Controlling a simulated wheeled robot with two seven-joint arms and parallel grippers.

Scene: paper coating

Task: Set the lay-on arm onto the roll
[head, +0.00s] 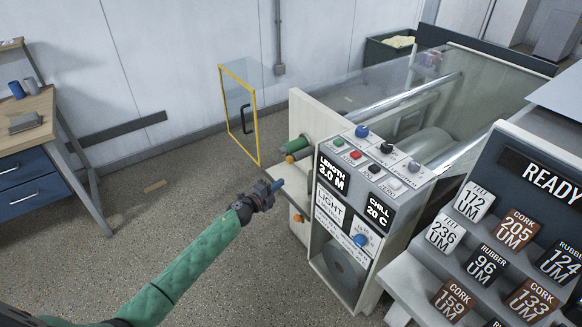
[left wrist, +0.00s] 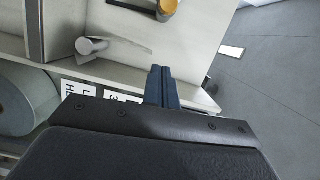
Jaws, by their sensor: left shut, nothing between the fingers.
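My left gripper (head: 279,183) is shut and empty at the left end of the pale coating machine (head: 301,110); its blue fingers (left wrist: 159,86) are pressed together in the left wrist view. A grey bar (head: 292,200) runs beside the fingers in the head view, possibly the lay-on arm; I cannot tell whether they touch. A green roller with an orange end (head: 297,147) sticks out above it. In the left wrist view a grey lever with a round pivot (left wrist: 90,46) lies on the pale panel, apart from the fingertips. A grey roll (left wrist: 25,103) shows at left. My right gripper is out of view.
The control panel (head: 375,162) with coloured knobs stands right of the gripper. A yellow-framed clear door (head: 240,110) stands open behind. A rack of labelled tiles (head: 510,240) is at right, a workbench (head: 30,125) at left. The floor (head: 180,200) between is mostly clear.

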